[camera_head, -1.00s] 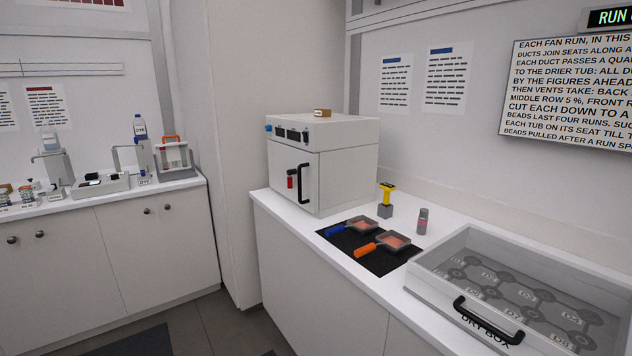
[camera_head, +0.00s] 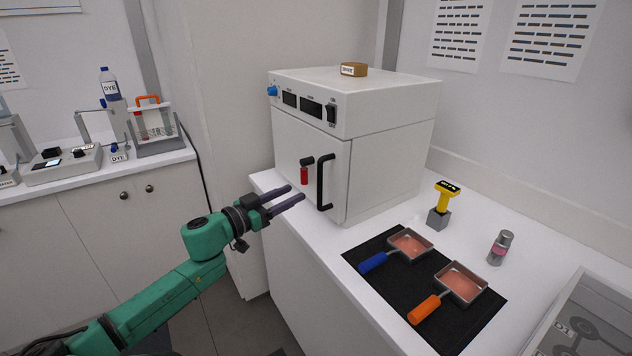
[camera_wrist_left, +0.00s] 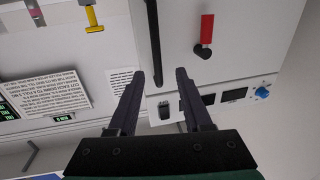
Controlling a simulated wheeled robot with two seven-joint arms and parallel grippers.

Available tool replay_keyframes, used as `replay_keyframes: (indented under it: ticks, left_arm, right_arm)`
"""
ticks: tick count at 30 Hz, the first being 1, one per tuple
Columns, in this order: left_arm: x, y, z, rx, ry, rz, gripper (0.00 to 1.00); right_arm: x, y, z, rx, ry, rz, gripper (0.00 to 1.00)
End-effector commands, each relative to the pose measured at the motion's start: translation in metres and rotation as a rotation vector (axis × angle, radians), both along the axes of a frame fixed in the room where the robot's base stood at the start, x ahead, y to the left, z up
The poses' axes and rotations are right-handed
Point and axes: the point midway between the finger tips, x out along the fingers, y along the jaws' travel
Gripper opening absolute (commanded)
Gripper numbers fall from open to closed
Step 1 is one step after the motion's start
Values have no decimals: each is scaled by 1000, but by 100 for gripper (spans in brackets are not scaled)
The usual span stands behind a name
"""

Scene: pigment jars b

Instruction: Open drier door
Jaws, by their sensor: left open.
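The drier (camera_head: 375,150) is a white box on the counter, and its front door (camera_head: 300,165) is shut. A black vertical bar handle (camera_head: 324,182) is on the door's right side, with a red and dark latch (camera_head: 305,171) just left of it. My left gripper (camera_head: 298,193) is open and empty, in front of the door and a little left of the handle. In the left wrist view the handle (camera_wrist_left: 153,45) lies beyond and between the fingers' line, nearer the left finger, and the red latch (camera_wrist_left: 206,32) is to the right. My right gripper is not seen.
A black mat (camera_head: 385,290) with blue-handled and orange-handled pans lies right of the drier. A yellow-topped tool (camera_head: 445,200) and a small jar (camera_head: 500,247) stand behind it. A small brown block (camera_head: 354,69) sits on the drier. The floor before the drier is free.

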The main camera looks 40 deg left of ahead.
Motion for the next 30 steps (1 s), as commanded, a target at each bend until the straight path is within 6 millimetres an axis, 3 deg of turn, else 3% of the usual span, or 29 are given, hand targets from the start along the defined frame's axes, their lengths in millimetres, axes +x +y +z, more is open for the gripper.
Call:
replay_keyframes:
  ticks: [6,12,18,26,27,30]
  left_arm:
    - [54,-5,1,5,-4,1,50]
    - [87,-7,1,0,-3,4,50]
    - [105,-9,0,0,0,4,50]
    - [108,-9,-1,0,2,4,50]
    - [108,-9,-1,0,2,4,46]
    - [108,-10,-1,0,1,4,8]
  right_arm:
    - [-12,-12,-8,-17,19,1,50]
    - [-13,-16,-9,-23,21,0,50]
    - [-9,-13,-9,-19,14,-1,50]
    - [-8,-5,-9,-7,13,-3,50]
    - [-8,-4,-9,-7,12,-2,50]
    - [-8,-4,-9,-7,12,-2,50]
